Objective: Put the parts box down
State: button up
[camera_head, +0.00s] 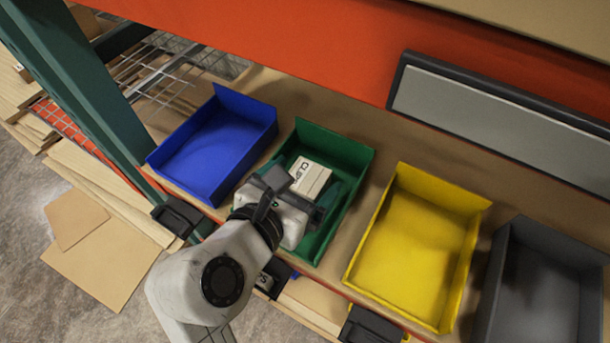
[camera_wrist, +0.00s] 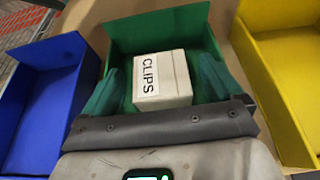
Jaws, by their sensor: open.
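The parts box (camera_head: 311,176) is a small pale carton with a label reading CLIPS. It sits inside the green bin (camera_head: 345,150), and it also shows in the wrist view (camera_wrist: 166,78). My gripper (camera_head: 312,187) reaches down into the green bin from its front side. In the wrist view its two fingers (camera_wrist: 160,88) stand apart on either side of the box, with a gap visible on each side. The gripper is open. The lower front of the box and much of the bin floor are hidden behind my gripper.
An empty blue bin (camera_head: 215,150) stands left of the green bin. An empty yellow bin (camera_head: 415,250) and a grey bin (camera_head: 540,285) stand to the right. A dark-framed grey panel (camera_head: 490,110) is behind them. A green post (camera_head: 85,85) rises at the left.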

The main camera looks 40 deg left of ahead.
jog(key=v, duration=1.1)
jog(key=shift+s, duration=0.15)
